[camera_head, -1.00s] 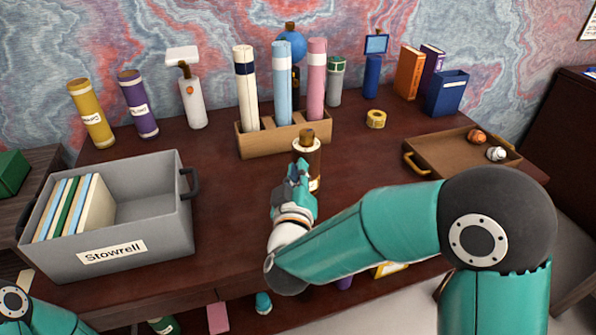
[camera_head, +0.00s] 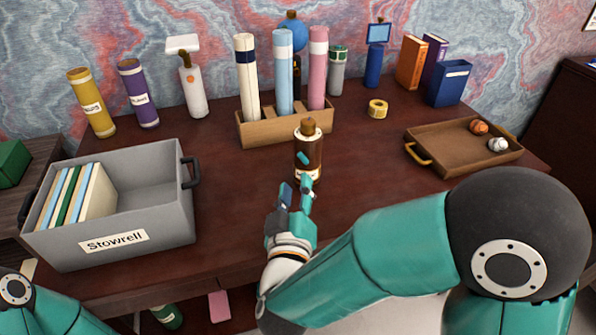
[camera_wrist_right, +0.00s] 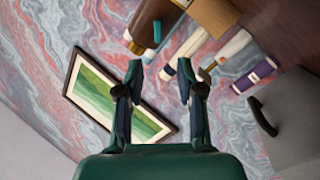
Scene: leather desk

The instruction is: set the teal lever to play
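The teal lever (camera_head: 303,158) sticks out from the side of a brown cylinder (camera_head: 315,150) with pale bands and a brown knob on top, standing on the desk. It slants in the head view. No play mark is readable. In the right wrist view the lever (camera_wrist_right: 157,32) shows on the brown cylinder (camera_wrist_right: 146,22), beyond the fingertips. My right gripper (camera_head: 296,192) is just in front of the cylinder, below the lever, and appears apart from it. Its fingers are spread and empty in the right wrist view (camera_wrist_right: 159,72). Only part of my left arm shows at lower left; its gripper is out of view.
A wooden rack (camera_head: 262,132) with tall tubes stands behind the cylinder. A grey bin (camera_head: 165,230) with books is at left. A brown tray (camera_head: 455,160) with two small balls and a yellow tape roll (camera_head: 377,108) are at right. The desk between bin and cylinder is clear.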

